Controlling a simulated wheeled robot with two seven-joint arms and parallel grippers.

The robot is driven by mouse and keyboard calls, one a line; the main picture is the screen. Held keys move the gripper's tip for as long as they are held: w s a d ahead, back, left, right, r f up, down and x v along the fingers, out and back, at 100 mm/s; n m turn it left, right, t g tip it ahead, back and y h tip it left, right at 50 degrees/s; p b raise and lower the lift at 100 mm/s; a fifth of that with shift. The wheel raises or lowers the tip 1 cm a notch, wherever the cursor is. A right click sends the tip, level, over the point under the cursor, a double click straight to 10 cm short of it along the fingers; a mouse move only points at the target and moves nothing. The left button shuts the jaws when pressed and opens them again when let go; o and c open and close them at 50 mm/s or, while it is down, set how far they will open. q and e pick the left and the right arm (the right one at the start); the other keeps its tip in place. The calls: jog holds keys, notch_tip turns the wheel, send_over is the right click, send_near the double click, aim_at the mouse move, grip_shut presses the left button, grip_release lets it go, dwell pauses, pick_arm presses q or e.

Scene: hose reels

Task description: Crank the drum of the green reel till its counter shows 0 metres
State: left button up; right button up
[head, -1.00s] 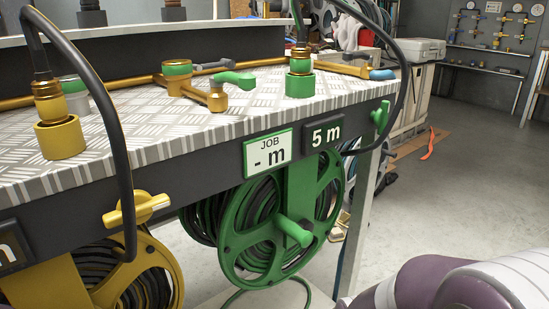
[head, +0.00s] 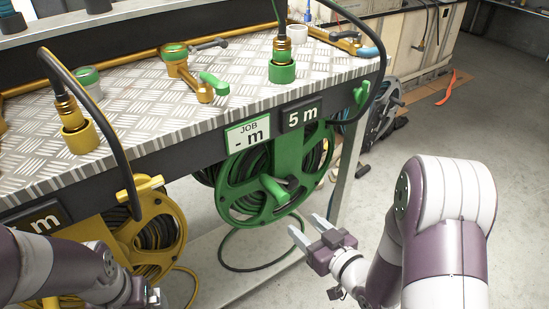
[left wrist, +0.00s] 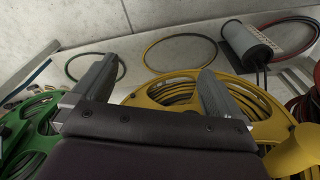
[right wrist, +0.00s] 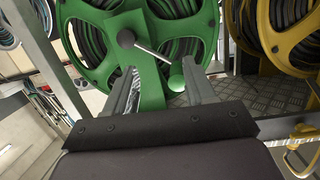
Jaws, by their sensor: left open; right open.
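The green reel (head: 237,202) hangs under the bench edge, its drum wound with dark hose and a green crank handle (head: 274,188) sticking out from its face. Its counter (head: 302,114) reads 5 m, and the job card (head: 247,134) beside it reads "- m". My right gripper (head: 308,228) is open and empty, below and right of the green reel. In the right wrist view the green reel's frame (right wrist: 140,60) and its crank knob (right wrist: 176,76) show beyond the open fingers. My left gripper (left wrist: 147,85) is open and empty, with the yellow reel (left wrist: 165,92) beyond its fingers.
The yellow reel (head: 165,225) stands left of the green one under the bench. The patterned metal bench top (head: 145,105) carries hose couplings and valves. A white bench leg (head: 347,175) stands right of the green reel.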

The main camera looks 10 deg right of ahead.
aim_at(274, 188)
notch_tip(274, 188, up, 4)
jog(key=s+t+y, duration=0.2)
jog(key=b+x, duration=0.1)
jog(key=x, duration=0.3)
jog(key=b+x, duration=0.1)
jog(key=x, duration=0.7)
jog(key=shift+s+a+f+b, duration=0.1)
jog(key=shift+a+f+b, duration=0.05)
jog(key=shift+f+b, duration=0.25)
jog(key=shift+w+a+r, duration=0.15)
jog(key=shift+w+a, duration=0.1)
jog(key=shift+w, duration=0.4)
pick_arm(q)
jog(key=shift+s+f, duration=0.35)
jog(key=shift+f, duration=0.5)
pick_arm(e)
grip_shut()
jog(key=shift+r, duration=0.1)
